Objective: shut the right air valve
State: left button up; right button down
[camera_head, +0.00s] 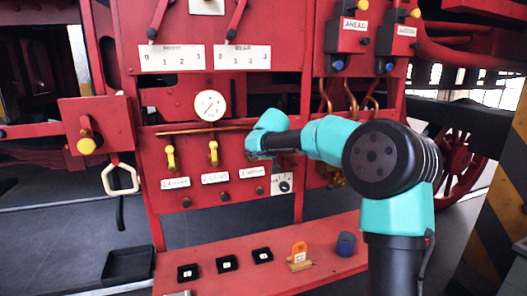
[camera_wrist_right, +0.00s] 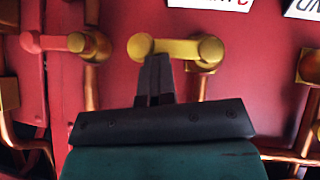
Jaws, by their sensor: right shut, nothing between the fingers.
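My right gripper (camera_wrist_right: 155,60) is shut and empty in the right wrist view. Its fingertips are at the lower edge of a brass-yellow valve lever (camera_wrist_right: 178,47), near its rounded left end; I cannot tell whether they touch. The lever lies about level, with its pivot at the right. The labels above it are cut off, so I cannot confirm from them that it is the right air valve. In the head view my right arm reaches in from the right to the red panel (camera_head: 150,205) and hides the fingertips and the fittings behind it. My left gripper is out of view.
A red-handled lever (camera_wrist_right: 77,42) is left of the yellow one. Copper pipes (camera_wrist_right: 303,125) run close at the right. In the head view, a gauge (camera_head: 210,105) and two yellow handles (camera_head: 213,153) (camera_head: 170,158) are left of my arm. A red shelf (camera_head: 240,285) holds small items below.

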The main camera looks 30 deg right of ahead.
jog(key=shift+s+d+r, duration=0.15)
jog(key=shift+d+r, duration=0.05)
jog(key=shift+d, duration=0.2)
jog(key=w+d+r+v, duration=0.1)
jog(key=r+v, duration=0.1)
jog(key=v, duration=1)
jog(key=shift+w+r, duration=0.1)
jog(key=shift+r, duration=0.05)
